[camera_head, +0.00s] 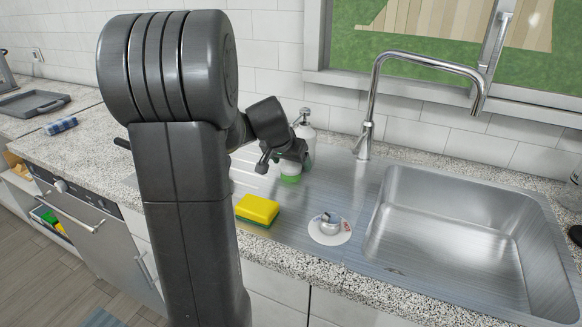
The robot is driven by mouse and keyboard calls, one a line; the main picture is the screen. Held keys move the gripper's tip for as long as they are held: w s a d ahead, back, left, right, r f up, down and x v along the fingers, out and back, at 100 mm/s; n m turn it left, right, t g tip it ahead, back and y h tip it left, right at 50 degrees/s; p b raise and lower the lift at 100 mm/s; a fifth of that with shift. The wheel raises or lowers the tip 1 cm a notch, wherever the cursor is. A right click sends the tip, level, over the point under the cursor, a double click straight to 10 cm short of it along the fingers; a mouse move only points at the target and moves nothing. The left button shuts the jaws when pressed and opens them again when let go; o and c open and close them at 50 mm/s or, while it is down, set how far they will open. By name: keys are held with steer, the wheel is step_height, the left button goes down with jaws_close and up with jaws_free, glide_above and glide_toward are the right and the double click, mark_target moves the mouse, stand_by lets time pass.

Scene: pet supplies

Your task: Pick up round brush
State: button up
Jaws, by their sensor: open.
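The round brush (329,230) appears to be the low white disc with a silver knob on top. It sits on the steel drainboard (290,222), just left of the sink basin. My gripper (283,162) is open and empty. It hangs above the back of the drainboard, up and to the left of the brush, clearly apart from it. The arm covers much of the left part of the counter.
A yellow and green sponge (257,210) lies left of the brush. A soap dispenser (306,132) and a green-bottomed item (290,179) stand behind my gripper, partly hidden. The sink basin (455,225) and tall faucet (366,130) are to the right.

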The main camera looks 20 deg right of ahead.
steer(key=shift+w+d+f, duration=0.1)
steer(key=shift+f, duration=0.05)
steer(key=c, duration=1.1)
